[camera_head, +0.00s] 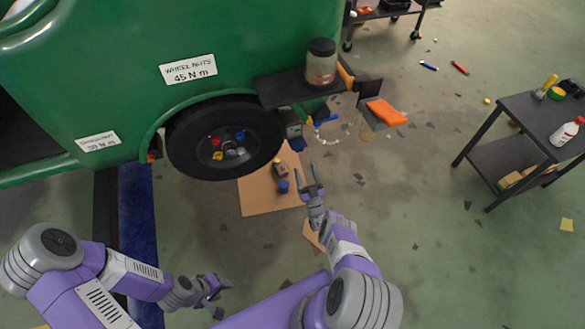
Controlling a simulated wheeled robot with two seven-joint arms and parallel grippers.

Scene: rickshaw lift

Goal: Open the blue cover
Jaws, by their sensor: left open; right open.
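Several blue things show, and I cannot tell which of them is the blue cover. A small blue cap-like piece (283,186) lies on the cardboard sheet (258,200), beside a small brownish item (280,169). A darker blue piece (298,145) is at the back edge of the cardboard, below the green vehicle. My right gripper (307,170) is open and empty, just right of the small blue cap-like piece, with its fingers pointing away from me. My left gripper (222,288) is open and empty over the floor at the lower middle, well apart from these things.
The green vehicle (110,70) fills the upper left, with a wheel (190,150) carrying coloured nuts. A dark blue strip (137,215) lies left. A cart (530,120) stands right; floor between is mostly free.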

